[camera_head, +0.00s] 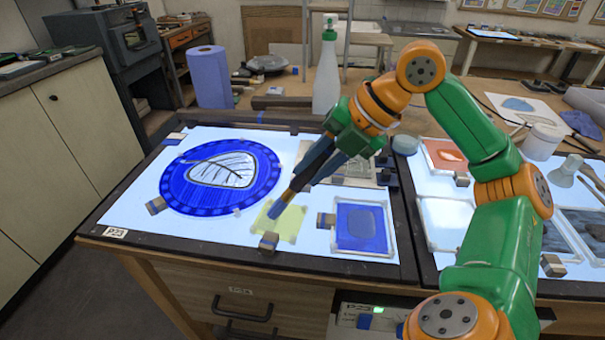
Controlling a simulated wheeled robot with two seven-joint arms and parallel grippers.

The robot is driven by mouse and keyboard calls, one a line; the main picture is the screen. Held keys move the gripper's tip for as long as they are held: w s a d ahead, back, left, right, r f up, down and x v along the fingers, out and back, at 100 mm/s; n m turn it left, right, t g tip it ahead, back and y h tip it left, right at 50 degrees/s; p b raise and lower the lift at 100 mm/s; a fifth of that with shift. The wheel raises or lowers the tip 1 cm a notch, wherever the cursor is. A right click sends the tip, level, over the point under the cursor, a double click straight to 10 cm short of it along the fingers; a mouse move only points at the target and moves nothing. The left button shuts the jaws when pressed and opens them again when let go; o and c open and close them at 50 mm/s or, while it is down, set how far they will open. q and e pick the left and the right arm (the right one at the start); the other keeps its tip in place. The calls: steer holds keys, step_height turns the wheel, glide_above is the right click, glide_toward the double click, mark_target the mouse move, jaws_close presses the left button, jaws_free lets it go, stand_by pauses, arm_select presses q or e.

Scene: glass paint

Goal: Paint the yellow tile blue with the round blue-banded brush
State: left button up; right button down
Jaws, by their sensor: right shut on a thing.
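The yellow tile (289,226) is a small pale yellow square on the lit white panel, between the round blue glass piece and a framed blue tile. No clear blue paint shows on it. My right gripper (306,180) reaches in from the upper right and is shut on the brush (288,195). The brush slants down to the left, and its blue end (277,210) is at the tile's upper left part. I cannot tell whether it touches the tile. The gripper fingers hide the rest of the brush. My left gripper is not in view.
The round blue glass piece (178,193) lies left on the panel, and the framed blue tile (361,226) lies right. A white bottle (326,80) and blue paper roll (210,78) stand behind.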

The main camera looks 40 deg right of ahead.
steer(key=shift+s+d+f, duration=0.1)
steer(key=shift+s+d, duration=0.05)
steer(key=shift+s, duration=0.25)
steer(key=shift+s+d+f+b, duration=0.2)
steer(key=shift+s+d+b, duration=0.35)
steer(key=shift+b, duration=0.55)
steer(key=shift+s+d, duration=0.2)
steer(key=shift+s, duration=0.1)
steer(key=r+p, duration=0.1)
steer(key=r, duration=0.1)
steer(key=r+p, duration=0.1)
steer(key=p, duration=0.1)
steer(key=r+p, duration=0.1)
steer(key=r, duration=0.1)
steer(key=shift+s+d+r, duration=0.1)
steer(key=shift+s+r, duration=0.15)
steer(key=shift+r, duration=0.1)
